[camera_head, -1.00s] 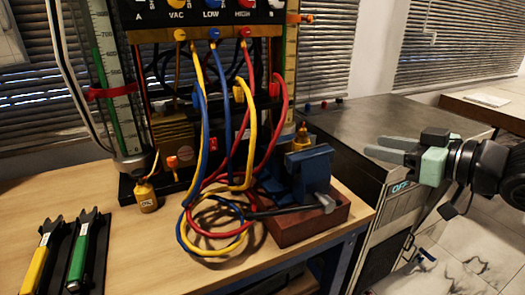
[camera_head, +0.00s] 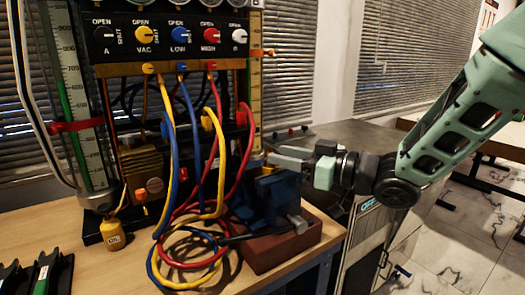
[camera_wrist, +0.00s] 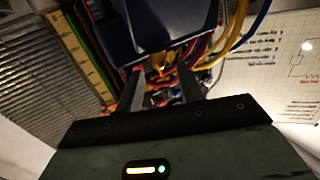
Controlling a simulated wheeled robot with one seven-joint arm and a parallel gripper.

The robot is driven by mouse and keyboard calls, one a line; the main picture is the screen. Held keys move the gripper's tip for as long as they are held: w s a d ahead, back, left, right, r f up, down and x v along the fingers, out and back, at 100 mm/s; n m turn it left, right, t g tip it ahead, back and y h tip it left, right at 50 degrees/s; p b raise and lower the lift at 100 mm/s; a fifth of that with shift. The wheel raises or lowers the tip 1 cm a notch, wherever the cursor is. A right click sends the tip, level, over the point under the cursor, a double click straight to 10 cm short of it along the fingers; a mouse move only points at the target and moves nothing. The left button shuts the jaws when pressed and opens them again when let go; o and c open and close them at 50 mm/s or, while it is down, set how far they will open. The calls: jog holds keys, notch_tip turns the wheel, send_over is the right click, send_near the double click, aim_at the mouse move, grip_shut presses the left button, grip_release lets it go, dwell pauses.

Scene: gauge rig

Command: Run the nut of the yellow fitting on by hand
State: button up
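My gripper (camera_head: 274,156) reaches in from the right at the height of the blue vise's top (camera_head: 282,192). Its two fingers are apart, with a gap between them, and I see nothing gripped. In the wrist view the open fingers (camera_wrist: 161,85) point towards a small yellow-orange piece (camera_wrist: 160,70), perhaps the yellow fitting, below a dark blue block (camera_wrist: 170,22). It looks beyond or between the fingertips; I cannot tell if they touch it.
A gauge panel (camera_head: 118,45) with coloured knobs stands behind. Red, blue and yellow hoses loop left of the vise, close to it. The vise sits on a red-brown block (camera_head: 282,250) at the bench's right edge. A yellow tagged weight (camera_head: 113,234) stands at left.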

aim_at(263, 163)
jog(key=x, duration=0.5)
jog(key=shift+w+a, duration=0.15)
jog(key=shift+a, duration=0.15)
grip_shut()
